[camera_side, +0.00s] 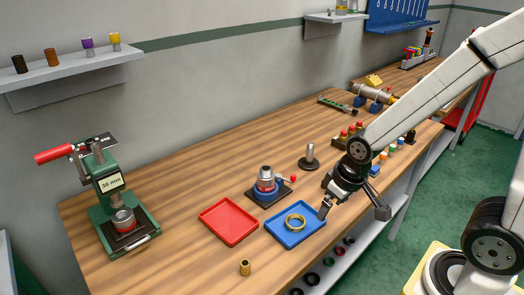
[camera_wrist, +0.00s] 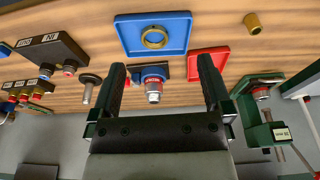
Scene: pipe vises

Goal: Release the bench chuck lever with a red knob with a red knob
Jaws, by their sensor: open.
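The bench chuck (camera_side: 267,184) stands on a dark square base on the bench, with a blue ring, a red band and a silver top. Its short lever ends in a red knob (camera_side: 294,178) on the right side. In the wrist view the chuck (camera_wrist: 153,86) shows between my fingers, farther off; a small bit of red, perhaps the knob, shows beside the left finger. My gripper (camera_side: 354,208) is open and empty, right of the chuck and apart from it, near the bench's front edge. It also shows in the wrist view (camera_wrist: 161,62).
A blue tray (camera_side: 275,229) with a brass ring (camera_side: 295,221) lies between chuck and front edge. A red tray (camera_side: 219,234) is left of it. A grey post (camera_side: 310,157) stands behind the chuck. A green press (camera_side: 110,190) stands far left; a brass bushing (camera_side: 245,267) is in front.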

